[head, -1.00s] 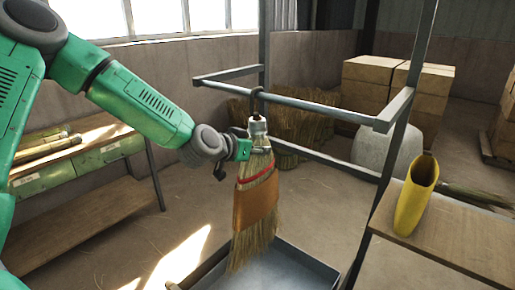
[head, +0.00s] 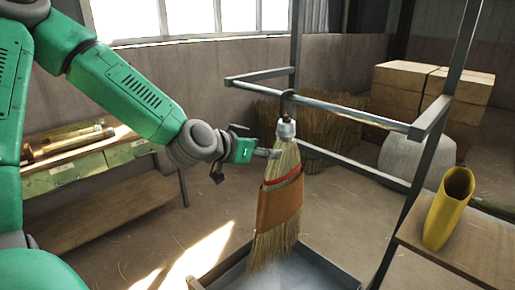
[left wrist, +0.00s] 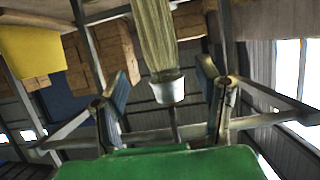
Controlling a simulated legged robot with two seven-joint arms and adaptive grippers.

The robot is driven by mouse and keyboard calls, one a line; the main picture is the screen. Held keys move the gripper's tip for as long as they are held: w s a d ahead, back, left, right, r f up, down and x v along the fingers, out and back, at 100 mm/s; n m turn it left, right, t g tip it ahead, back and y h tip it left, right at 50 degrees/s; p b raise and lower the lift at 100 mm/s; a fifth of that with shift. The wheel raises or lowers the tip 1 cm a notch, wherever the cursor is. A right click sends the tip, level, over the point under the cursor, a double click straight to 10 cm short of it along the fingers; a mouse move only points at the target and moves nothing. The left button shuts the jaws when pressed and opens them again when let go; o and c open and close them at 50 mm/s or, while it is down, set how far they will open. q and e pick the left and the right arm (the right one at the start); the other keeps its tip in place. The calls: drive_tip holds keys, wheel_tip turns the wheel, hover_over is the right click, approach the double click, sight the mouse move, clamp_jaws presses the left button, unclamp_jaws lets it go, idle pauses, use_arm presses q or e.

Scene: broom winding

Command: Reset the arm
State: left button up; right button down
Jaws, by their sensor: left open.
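The broom head (head: 277,205) hangs upright from a hook on the metal rack (head: 345,113). It has straw bristles, a red binding, an orange-brown band and a pale metal cap at the top. My left gripper (head: 268,153) is open at the left side of the broom's upper part, just below the cap. In the left wrist view my gripper's two fingers (left wrist: 165,100) stand wide apart, with the broom's straw and cap (left wrist: 167,88) seen beyond and between them. I cannot tell whether a finger touches the broom. My right gripper is not in view.
A shallow metal tray (head: 335,273) lies under the broom. A yellow sleeve (head: 448,207) stands on a wooden table (head: 465,250) at the right. A wooden shelf unit (head: 105,215) stands at the left. Boxes (head: 430,95) and straw bundles (head: 335,140) stand behind the rack.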

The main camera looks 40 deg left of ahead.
use_arm(q)
drive_tip(key=shift+v, duration=1.25)
drive_tip(key=s+d+f+g+b, duration=0.2)
drive_tip(key=s+f+b, duration=0.15)
drive_tip(key=f, duration=0.65)
drive_tip(key=s+d+f+g+b, duration=0.2)
drive_tip(key=s+f+g, duration=0.15)
drive_tip(key=f, duration=0.75)
drive_tip(key=s+d+f+g+b, duration=0.2)
drive_tip(key=s+d+f, duration=0.15)
drive_tip(key=f, duration=0.65)
drive_tip(key=s+d+f+g+b, duration=0.2)
drive_tip(key=s+f, duration=0.6)
drive_tip(key=s, duration=0.1)
drive_tip(key=s+d+f+g+y+b, duration=0.1)
drive_tip(key=s+d+f+g+b, duration=0.1)
drive_tip(key=s+f, duration=0.6)
drive_tip(key=shift+s+d+f+g+b, duration=0.3)
drive_tip(key=shift+s+d+g+b, duration=0.05)
drive_tip(key=shift+s+g, duration=0.3)
drive_tip(key=shift+w, duration=0.1)
